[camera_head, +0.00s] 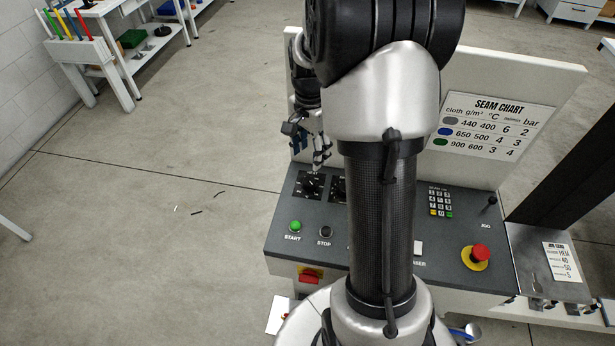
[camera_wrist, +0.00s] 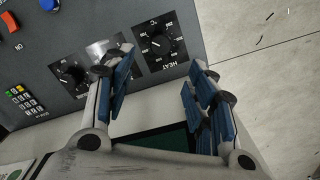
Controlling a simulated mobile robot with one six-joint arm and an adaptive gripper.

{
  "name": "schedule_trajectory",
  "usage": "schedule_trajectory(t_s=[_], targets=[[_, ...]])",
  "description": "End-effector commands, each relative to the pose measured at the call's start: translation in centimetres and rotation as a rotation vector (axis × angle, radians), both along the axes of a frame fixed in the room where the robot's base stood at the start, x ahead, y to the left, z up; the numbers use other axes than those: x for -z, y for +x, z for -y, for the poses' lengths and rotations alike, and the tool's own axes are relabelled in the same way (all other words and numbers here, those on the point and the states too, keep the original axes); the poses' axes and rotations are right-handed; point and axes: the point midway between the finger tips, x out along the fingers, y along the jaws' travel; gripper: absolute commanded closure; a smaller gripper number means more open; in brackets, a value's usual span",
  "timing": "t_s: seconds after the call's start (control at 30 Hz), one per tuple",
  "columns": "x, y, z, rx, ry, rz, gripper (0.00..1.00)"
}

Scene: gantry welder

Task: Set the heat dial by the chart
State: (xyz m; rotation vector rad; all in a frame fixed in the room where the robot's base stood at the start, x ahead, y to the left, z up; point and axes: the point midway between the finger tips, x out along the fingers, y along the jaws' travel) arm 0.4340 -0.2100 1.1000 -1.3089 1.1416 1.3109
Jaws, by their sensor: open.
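The heat dial (camera_wrist: 158,43) is a black knob on a black square scale plate marked HEAT and °C in the wrist view; its exact setting is too small to read. It also shows at the panel's left end in the head view (camera_head: 309,186). My gripper (camera_wrist: 163,62) is open and empty, its blue-padded fingers spread near the dial, not around the knob. In the head view my gripper (camera_head: 309,150) hangs above the dial. The seam chart (camera_head: 487,125) lists grey 440 g/m² at 400 °C, blue 650 at 500 and green 900 at 600.
The panel also bears a green start button (camera_head: 295,226), a keypad (camera_head: 439,202) and a red emergency stop (camera_head: 480,252). A job card (camera_head: 562,262) lies right, its text unclear.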

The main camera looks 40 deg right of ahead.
Motion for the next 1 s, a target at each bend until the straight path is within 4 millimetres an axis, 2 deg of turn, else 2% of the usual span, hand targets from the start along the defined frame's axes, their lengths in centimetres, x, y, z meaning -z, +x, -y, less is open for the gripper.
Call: schedule_trajectory(t_s=[0.03,0.3,0.5,0.7,0.93,1.0], targets=[[1.5,-0.1,-0.1,-0.001,0.002,-0.004,0.49],[7.2,-0.1,-0.1,-0.002,0.002,-0.002,0.49],[9.9,0.0,0.0,-0.002,0.001,-0.001,0.49],[10.9,0.0,0.0,-0.002,0.000,0.000,0.49],[10.9,0.0,0.0,-0.002,0.000,0.001,0.49],[10.9,0.0,0.0,-0.002,0.000,0.001,0.52]])
